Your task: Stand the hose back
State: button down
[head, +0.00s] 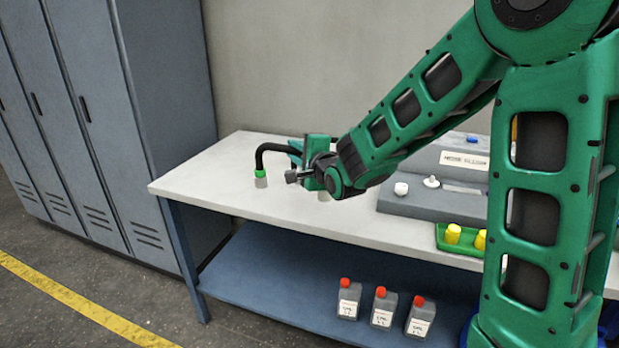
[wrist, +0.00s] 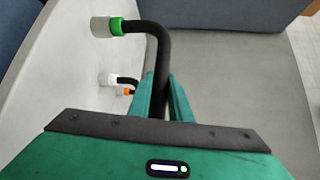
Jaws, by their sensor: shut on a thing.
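The black hose (head: 272,148) is a bent tube with a green collar (head: 260,173) and a pale end fitting. My gripper (head: 298,150) is shut on the hose above the left part of the bench. The collar end hangs down at the left, close to the bench top; I cannot tell whether it touches. In the wrist view the hose (wrist: 160,45) runs between both fingers and bends left to the green collar (wrist: 117,26) and its whitish fitting (wrist: 100,27). A white fitting (wrist: 107,79) and an orange-collared one (wrist: 122,91) show below it, with short black tube. The hose's other end is hidden.
The white bench top (head: 215,178) is clear at left. A grey fixture (head: 425,205) with white knobs and a green tray (head: 448,246) with yellow parts stand at right. Several red-capped bottles (head: 382,306) stand on the blue lower shelf. Grey lockers (head: 160,90) stand at left.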

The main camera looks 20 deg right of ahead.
jog(key=w+d+f, duration=0.3)
jog(key=d+f, duration=0.3)
jog(key=f, duration=0.2)
jog(key=shift+w, duration=0.4)
jog(key=shift+f, duration=0.15)
jog(key=c, duration=1.6)
grip_release()
jog(key=shift+f, duration=0.1)
jog(key=shift+c, duration=0.2)
